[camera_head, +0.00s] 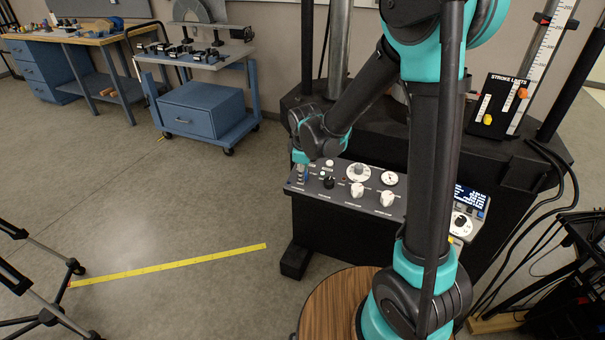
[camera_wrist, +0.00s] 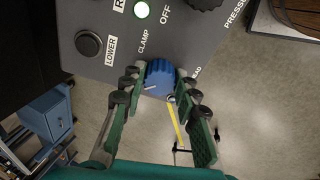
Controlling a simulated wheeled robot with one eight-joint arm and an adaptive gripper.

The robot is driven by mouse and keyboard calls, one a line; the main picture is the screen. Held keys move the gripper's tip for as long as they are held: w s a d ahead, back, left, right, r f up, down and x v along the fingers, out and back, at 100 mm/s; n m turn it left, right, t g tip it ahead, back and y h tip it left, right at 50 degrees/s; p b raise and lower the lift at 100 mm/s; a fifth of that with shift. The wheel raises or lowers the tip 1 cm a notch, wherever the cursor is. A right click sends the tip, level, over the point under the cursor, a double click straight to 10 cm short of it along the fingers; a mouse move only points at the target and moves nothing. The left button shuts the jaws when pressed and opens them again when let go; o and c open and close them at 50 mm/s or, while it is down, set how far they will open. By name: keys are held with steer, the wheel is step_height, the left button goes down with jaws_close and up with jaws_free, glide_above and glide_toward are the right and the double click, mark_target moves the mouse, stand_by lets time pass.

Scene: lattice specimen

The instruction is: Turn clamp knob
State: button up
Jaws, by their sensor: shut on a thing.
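The clamp knob (camera_wrist: 160,78) is blue with a pale pointer line, on the grey control panel (camera_wrist: 105,52) below the word CLAMP in the wrist view. My gripper (camera_wrist: 160,96) has one finger on each side of the knob and is shut on it. In the head view, my gripper (camera_head: 301,172) is at the left end of the control panel (camera_head: 362,203). There the knob is mostly hidden by my gripper and too small to tell apart.
Close to the clamp knob are a black LOWER button (camera_wrist: 88,43), a lit green button (camera_wrist: 141,10) and a black pressure knob (camera_wrist: 205,3). White knobs (camera_head: 387,198) stand farther right on the panel. A blue cart (camera_head: 205,108) stands behind left. The floor left of the panel is mostly open.

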steer(key=shift+n, duration=0.3)
stand_by(0.4)
steer(key=o, duration=1.2)
steer(key=shift+c, duration=0.2)
steer(key=v, duration=1.2)
steer(key=shift+w, duration=0.1)
